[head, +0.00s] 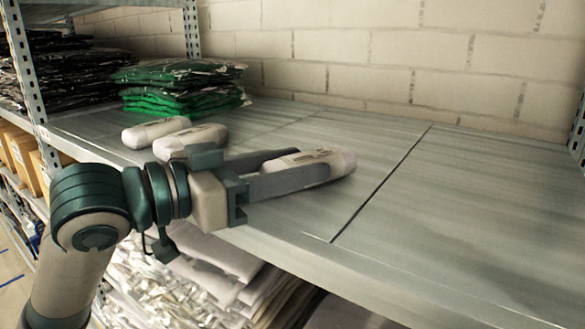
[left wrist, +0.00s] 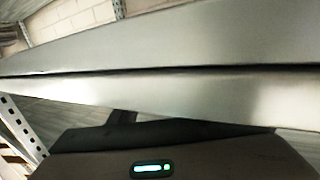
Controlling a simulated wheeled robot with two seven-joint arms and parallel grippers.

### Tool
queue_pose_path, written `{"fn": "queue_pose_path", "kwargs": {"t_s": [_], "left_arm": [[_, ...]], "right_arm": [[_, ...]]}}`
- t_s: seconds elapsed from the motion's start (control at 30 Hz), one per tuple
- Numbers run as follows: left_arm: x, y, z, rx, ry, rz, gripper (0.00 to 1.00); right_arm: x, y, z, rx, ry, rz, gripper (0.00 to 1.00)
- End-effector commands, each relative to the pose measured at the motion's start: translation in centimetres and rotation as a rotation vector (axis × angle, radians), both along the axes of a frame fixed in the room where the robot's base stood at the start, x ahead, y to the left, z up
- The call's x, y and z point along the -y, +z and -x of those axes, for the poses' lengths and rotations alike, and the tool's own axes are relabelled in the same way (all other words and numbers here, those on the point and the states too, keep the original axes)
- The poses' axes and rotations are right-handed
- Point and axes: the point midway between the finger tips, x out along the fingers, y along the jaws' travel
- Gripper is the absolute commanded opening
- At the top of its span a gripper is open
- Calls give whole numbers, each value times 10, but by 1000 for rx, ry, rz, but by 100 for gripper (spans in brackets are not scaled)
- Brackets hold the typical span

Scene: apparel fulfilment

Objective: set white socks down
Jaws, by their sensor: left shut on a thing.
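My left gripper (head: 292,172) is shut on a rolled bundle of white socks (head: 335,163). It holds the bundle lying flat, at or just above the grey metal shelf (head: 430,210); I cannot tell whether the bundle touches the surface. Two more white sock bundles lie on the shelf to the left: one farther back (head: 152,131), the other (head: 205,134) just behind my gripper's body and partly hidden by it. The left wrist view shows the metal shelf edge (left wrist: 200,100), but no socks. My right gripper is out of view.
Green bagged garments (head: 185,88) are stacked at the back left, with dark bagged garments (head: 60,75) beyond the upright (head: 25,70). A brick wall (head: 400,55) closes the back. The shelf's right half is clear. Bagged white garments (head: 200,270) lie below.

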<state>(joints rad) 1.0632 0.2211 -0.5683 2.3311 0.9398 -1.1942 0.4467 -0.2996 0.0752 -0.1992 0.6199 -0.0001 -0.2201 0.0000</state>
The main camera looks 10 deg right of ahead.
Motion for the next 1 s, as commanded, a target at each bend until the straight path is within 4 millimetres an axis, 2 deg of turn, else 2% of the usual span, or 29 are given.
{"fn": "queue_pose_path", "kwargs": {"t_s": [0.13,0.17,0.23,0.67,0.87,1.0], "left_arm": [[0,-3,0,0,0,0,21],[0,-3,0,0,0,0,46],[0,-3,0,0,0,0,62],[0,1,0,1,0,1,62],[-18,0,7,4,2,-1,62],[-38,0,15,4,3,-1,62]], "right_arm": [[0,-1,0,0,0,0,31],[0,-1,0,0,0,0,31],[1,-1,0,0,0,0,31],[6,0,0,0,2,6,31],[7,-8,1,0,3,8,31],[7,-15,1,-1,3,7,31]]}}
